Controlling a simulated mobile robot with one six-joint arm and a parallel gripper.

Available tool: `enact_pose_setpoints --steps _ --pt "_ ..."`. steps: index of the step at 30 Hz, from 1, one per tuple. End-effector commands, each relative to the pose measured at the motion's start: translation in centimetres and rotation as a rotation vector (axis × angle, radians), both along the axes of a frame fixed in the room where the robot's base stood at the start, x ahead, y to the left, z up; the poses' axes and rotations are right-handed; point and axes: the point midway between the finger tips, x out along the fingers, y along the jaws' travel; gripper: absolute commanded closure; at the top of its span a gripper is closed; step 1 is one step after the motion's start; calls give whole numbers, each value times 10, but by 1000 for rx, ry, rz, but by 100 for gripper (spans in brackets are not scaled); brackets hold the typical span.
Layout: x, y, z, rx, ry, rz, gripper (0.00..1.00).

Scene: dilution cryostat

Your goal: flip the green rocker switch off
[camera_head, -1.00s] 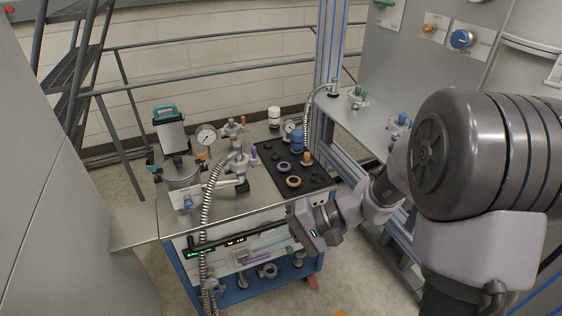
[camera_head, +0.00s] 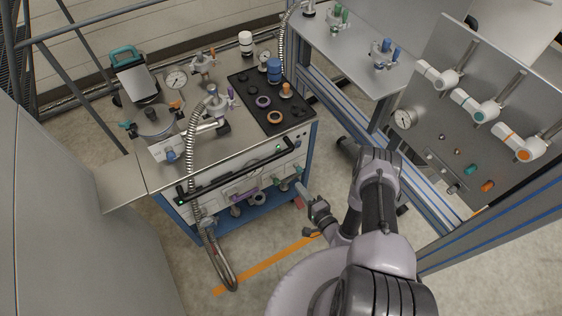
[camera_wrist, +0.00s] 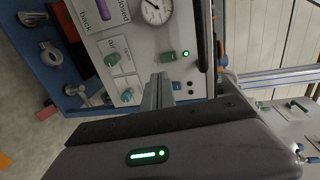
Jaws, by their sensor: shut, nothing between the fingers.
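In the wrist view, a small green rocker switch (camera_wrist: 168,56) sits on the pale front panel of the cart, beside a lit green lamp (camera_wrist: 186,54). My gripper (camera_wrist: 158,82) is shut and empty, and its fingertips point at the panel just below the switch in the picture. Whether they touch the panel I cannot tell. In the head view my gripper (camera_head: 302,190) is low in front of the cart's right front side. The switch is too small to make out there, and its rocker position is unclear.
Two green knobs (camera_wrist: 112,58) and a round gauge (camera_wrist: 156,11) share the panel. The cart's black handle bar (camera_head: 235,174) runs along its front above my gripper. A grey valve panel (camera_head: 480,110) stands at right. A ribbed hose (camera_head: 200,215) hangs at the cart's left front.

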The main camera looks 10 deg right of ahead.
Motion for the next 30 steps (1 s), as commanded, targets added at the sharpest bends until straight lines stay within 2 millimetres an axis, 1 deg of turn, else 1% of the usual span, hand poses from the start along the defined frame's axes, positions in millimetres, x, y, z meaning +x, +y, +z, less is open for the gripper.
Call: enact_pose_setpoints --steps 4,7,21,24,27,30 --pt "2 1 -1 0 0 3 100" --pt "12 5 -3 -1 -1 6 100" --pt "105 36 -18 2 -3 7 100" --pt "119 40 -20 1 -2 6 100" --pt "127 43 -20 1 -1 5 100" --pt "132 44 -19 3 0 5 100"
